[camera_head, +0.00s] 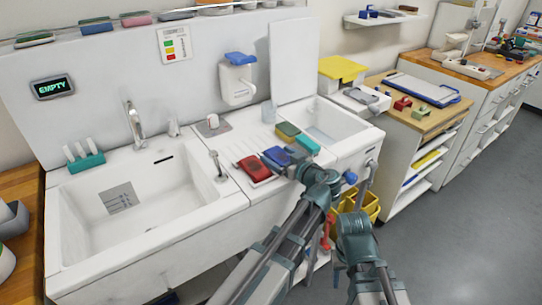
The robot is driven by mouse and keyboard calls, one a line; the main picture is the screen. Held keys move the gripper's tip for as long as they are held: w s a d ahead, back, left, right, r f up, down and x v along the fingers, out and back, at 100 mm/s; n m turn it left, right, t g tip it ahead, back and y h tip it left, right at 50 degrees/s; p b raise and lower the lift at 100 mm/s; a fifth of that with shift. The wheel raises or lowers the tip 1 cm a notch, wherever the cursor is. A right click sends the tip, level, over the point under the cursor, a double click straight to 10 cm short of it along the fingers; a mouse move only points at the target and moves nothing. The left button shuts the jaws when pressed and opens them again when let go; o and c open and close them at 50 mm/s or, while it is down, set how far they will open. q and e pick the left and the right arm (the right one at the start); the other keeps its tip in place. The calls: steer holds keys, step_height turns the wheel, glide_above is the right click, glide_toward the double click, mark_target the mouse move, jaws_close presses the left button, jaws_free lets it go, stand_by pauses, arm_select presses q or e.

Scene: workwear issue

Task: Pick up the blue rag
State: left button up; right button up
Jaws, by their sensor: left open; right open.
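A blue rag (276,156) lies folded on the white drainboard between the two sinks. A red cloth (254,167) lies beside it on the left, and a green-and-yellow piece (289,130) and a green-and-blue piece (306,144) lie behind and to its right. My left gripper (300,164) is open, just right of the blue rag and close to it. Its fingers are small and partly hidden by the wrist, and I cannot tell whether they touch the rag. My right gripper (361,188) is open and empty, beside the counter's front edge.
The large left sink (85,215) and the smaller right sink (335,122) flank the drainboard. A slim tap (217,166) stands left of the red cloth. A yellow bucket (371,206) stands below near the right gripper. A wooden-topped cart (428,118) is at right, with open floor beyond.

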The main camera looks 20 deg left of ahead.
arm_select(q)
steer(key=shift+s+d+r, duration=0.1)
steer(key=shift+d, duration=0.15)
steer(key=shift+c, duration=0.2)
steer(key=shift+a, duration=0.1)
steer(key=c, duration=1.3)
arm_select(e)
steer(key=shift+d, duration=0.15)
steer(key=shift+r, duration=0.1)
